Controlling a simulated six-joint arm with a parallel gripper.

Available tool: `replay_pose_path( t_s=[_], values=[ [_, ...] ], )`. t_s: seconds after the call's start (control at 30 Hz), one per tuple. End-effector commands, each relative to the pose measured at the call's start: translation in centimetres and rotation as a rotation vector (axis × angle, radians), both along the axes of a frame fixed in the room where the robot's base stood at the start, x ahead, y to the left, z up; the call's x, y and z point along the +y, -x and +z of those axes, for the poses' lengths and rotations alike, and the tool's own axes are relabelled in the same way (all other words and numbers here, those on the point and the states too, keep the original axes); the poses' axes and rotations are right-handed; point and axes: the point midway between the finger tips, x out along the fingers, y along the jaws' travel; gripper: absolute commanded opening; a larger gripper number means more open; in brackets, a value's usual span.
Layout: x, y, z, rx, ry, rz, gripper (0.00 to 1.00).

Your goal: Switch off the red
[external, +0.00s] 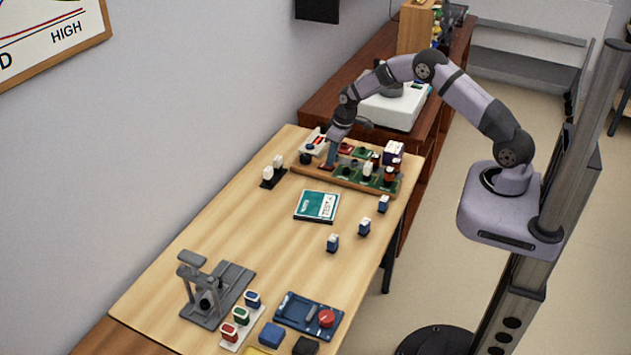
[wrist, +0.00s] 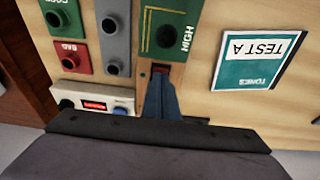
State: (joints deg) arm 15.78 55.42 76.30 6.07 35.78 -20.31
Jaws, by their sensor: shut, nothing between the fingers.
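My gripper (external: 331,160) is shut and empty, pointing down at the wooden test board (external: 318,176) at the far end of the table. In the wrist view its blue-grey fingertips (wrist: 160,82) are at a small dark red part (wrist: 160,68), which looks like a switch, just below a green panel marked HIGH (wrist: 165,35). The fingertips partly cover it. I cannot tell whether they touch it or which way it is set. Left of it in the wrist view is a white box with a lit red display (wrist: 95,105) and a blue button (wrist: 121,110).
A teal TEST A booklet (external: 317,205) lies beside the board. Several small blue-and-white blocks stand on the right. The middle of the table is clear.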

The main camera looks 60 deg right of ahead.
Motion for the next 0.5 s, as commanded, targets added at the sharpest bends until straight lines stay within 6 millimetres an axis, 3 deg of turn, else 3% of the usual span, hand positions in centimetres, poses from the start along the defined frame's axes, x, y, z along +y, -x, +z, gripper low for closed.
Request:
replay_pose_path(
  t_s=[0.27, 0.5],
  values=[
    [0.0, 0.7, -1.6, 0.001, 0.0, -0.001, 0.0],
    [0.0, 0.6, -1.0, 0.001, 0.0, 0.0, 0.0]
  ],
)
